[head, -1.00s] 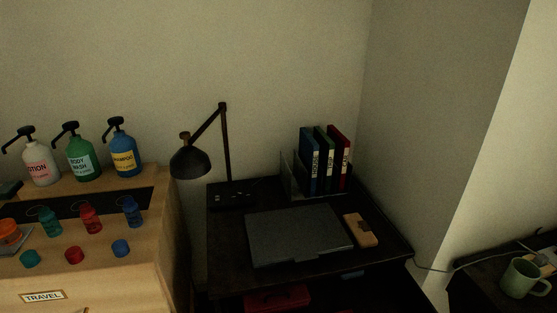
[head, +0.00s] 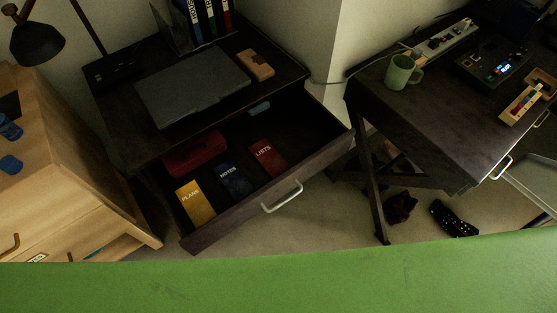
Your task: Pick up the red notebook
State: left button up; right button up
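A red notebook labelled LISTS (head: 267,156) lies in the open drawer (head: 290,199) of the dark desk, in the head view. A dark blue notebook labelled NOTES (head: 233,180) lies to its left. A yellow notebook labelled PLANS (head: 195,204) lies further left. A red case (head: 195,153) sits behind them, partly under the desk top. Neither of my grippers shows in the head view.
A closed grey laptop (head: 192,86) and a tan box (head: 255,64) lie on the desk top. The drawer's right part is mostly clear. A second desk (head: 420,127) with a green mug (head: 402,72) stands right. A wide green surface (head: 280,283) fills the bottom.

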aim_at(273, 165)
jog(key=j+z, duration=0.3)
jog(key=k+j+z, duration=0.15)
jog(key=j+z, duration=0.2)
jog(key=j, duration=0.15)
jog(key=k+j+z, duration=0.15)
jog(key=j+z, duration=0.15)
jog(key=k+j+z, duration=0.3)
jog(key=i+j, duration=0.1)
jog(key=j, duration=0.05)
